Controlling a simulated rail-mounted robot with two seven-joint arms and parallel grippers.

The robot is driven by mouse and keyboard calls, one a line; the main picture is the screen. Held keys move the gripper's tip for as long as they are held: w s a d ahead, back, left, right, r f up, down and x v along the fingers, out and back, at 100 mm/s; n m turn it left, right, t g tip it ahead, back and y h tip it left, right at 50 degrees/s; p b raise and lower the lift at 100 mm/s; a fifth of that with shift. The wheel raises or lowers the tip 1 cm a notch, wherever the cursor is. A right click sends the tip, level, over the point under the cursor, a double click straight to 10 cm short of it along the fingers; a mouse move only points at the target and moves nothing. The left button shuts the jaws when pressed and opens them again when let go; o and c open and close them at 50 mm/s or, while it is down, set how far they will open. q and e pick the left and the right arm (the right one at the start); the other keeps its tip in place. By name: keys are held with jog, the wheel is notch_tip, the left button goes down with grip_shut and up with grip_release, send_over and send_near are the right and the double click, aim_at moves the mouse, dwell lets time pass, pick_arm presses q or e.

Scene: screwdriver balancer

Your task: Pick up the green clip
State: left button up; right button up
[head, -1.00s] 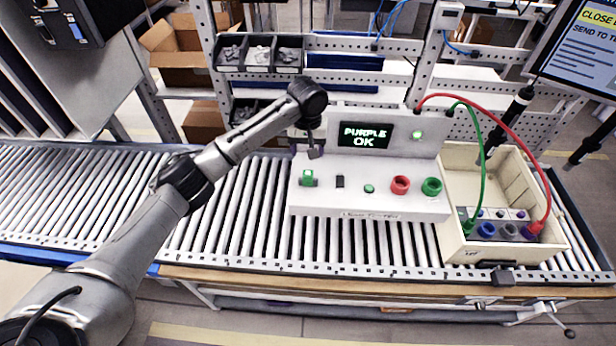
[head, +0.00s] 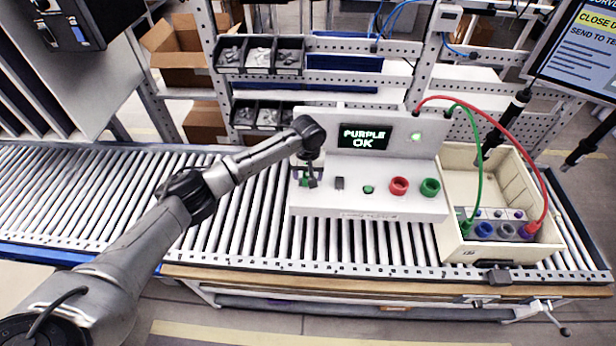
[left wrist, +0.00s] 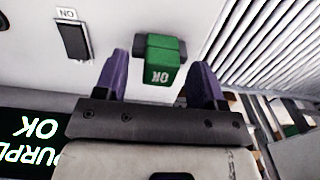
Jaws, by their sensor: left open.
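My left gripper (head: 307,180) is over the left end of that panel and mostly hides the block in the head view. In the left wrist view, the open purple fingers of my left gripper (left wrist: 160,75) stand either side of the block's near end, with gaps visible. A green cable ends in a green clip (head: 467,226) in the cream bin at right. My right gripper is not in view.
Bare rollers (head: 80,190) lie to the left.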

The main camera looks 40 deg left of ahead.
pick_arm(q)
jog(key=shift+f, duration=0.1)
jog(key=c, duration=1.1)
